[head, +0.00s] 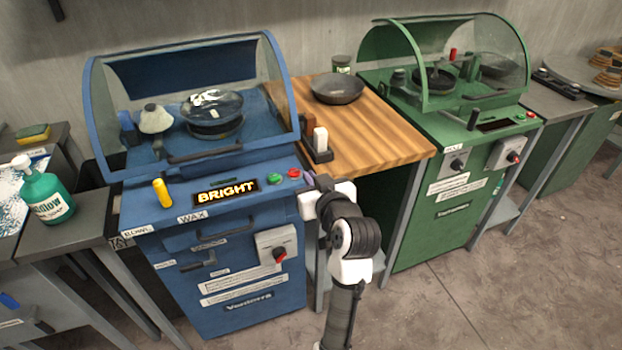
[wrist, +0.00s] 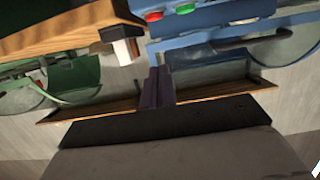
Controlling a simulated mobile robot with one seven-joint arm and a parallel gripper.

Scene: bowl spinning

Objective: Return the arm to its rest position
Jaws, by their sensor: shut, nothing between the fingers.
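My arm (head: 350,245) reaches up from the bottom of the head view to the right front corner of the blue machine (head: 215,262). My gripper (head: 309,180) is near that corner, close to the red and green buttons; its fingers are small and partly hidden there. In the wrist view my gripper (wrist: 157,75) shows with its dark fingers together and nothing between them. The blue machine's red button (wrist: 154,16) and green button (wrist: 185,9) lie just beyond the fingers. I cannot tell whether the fingertips touch the machine.
The blue machine's clear hood (head: 190,95) is down over a shiny bowl (head: 213,108); its sign reads BRIGHT. A wooden table (head: 375,130) with a dark bowl (head: 337,88) stands right of it, then a green machine (head: 440,220). The floor (head: 500,290) at lower right is clear.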

